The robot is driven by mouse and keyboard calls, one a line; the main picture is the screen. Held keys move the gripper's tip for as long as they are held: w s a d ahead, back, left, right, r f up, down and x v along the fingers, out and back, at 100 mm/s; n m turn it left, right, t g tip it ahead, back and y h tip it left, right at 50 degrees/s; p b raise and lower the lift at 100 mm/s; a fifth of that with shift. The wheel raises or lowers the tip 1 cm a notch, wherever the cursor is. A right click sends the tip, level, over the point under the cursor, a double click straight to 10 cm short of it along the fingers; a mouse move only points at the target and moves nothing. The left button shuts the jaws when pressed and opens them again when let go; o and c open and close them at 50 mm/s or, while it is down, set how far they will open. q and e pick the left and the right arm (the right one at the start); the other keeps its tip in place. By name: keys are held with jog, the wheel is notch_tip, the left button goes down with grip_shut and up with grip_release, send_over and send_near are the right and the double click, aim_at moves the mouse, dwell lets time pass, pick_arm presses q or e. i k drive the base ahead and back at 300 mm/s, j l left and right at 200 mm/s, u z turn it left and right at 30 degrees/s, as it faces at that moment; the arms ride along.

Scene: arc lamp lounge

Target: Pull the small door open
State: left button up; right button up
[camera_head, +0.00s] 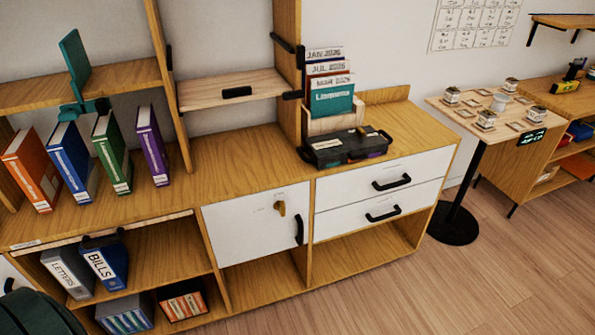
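The small white door (245,228) is in the front of the low wooden cabinet, left of two white drawers. It looks shut, flush with the cabinet front. A black upright handle (299,230) is near its right edge. A brass-coloured key or latch piece (281,208) sits on its upper right part, with small marks beside it that are too small to read. Neither of my grippers shows in this view, and nothing touches the door or its handle.
Two white drawers (384,180) with black handles look shut. A black case (346,146) stands on the cabinet top. Binders (150,145) stand at left. A dark green rounded thing (38,315) fills the bottom left corner. The floor (400,290) in front is clear.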

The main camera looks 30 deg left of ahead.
aim_at(240, 229)
jog(key=j+u, duration=0.2)
jog(key=u, duration=0.9)
jog(key=i+l, duration=0.05)
